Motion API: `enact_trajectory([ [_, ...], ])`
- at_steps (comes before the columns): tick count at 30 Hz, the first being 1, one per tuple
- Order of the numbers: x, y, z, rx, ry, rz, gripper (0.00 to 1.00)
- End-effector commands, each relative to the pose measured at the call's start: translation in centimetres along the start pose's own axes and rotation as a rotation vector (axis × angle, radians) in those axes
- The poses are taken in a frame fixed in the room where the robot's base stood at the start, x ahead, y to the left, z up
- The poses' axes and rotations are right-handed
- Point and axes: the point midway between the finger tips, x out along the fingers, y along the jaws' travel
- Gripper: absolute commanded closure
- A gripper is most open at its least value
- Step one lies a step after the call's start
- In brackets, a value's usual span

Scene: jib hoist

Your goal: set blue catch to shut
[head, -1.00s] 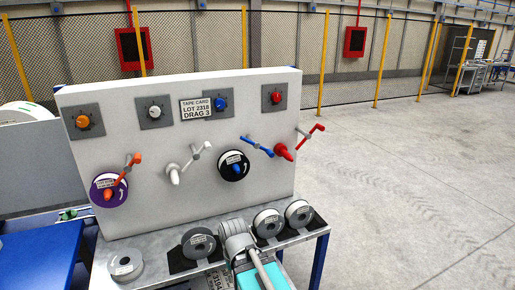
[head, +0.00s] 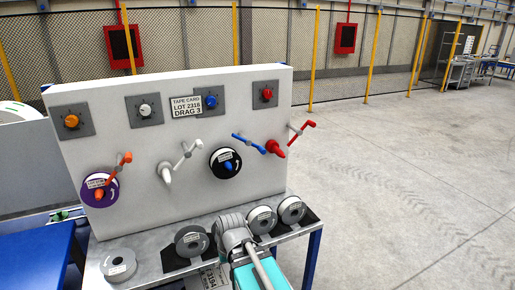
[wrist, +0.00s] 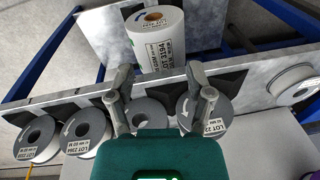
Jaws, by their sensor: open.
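The blue catch (head: 250,143) is a crank-like lever on the white panel (head: 130,218), to the upper right of a black-rimmed reel (head: 225,163) on a blue hub. The catch slopes down from left to right, while the orange, white and red levers rise to the right. A blue dial (head: 211,101) is above it. My gripper (wrist: 158,92) is open and empty in the wrist view, pointing down over the shelf of reels. In the head view my arm is low and in front of the panel, well below the catch; its fingertips are hidden there.
Several grey reels (head: 191,241) stand on the metal shelf (head: 150,247) below the panel. A white roll (wrist: 158,35) lies beyond the fingers in the wrist view. The red lever (head: 303,127) is close right of the blue catch. Open floor (head: 400,180) is at right.

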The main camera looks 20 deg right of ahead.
Motion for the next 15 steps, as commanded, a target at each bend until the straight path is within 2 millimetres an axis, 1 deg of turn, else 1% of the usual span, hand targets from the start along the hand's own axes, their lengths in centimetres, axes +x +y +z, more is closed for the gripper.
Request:
enact_trajectory([
  [5,-1.2,-0.5,-3.5,0.226,0.103,-0.182,0.32],
  [8,-2.4,-0.6,-5.9,0.397,0.164,-0.319,0.32],
  [11,-4.0,-0.3,-8.5,0.579,0.218,-0.466,0.32],
  [15,-6.8,1.0,-12.0,0.840,0.274,-0.681,0.32],
])
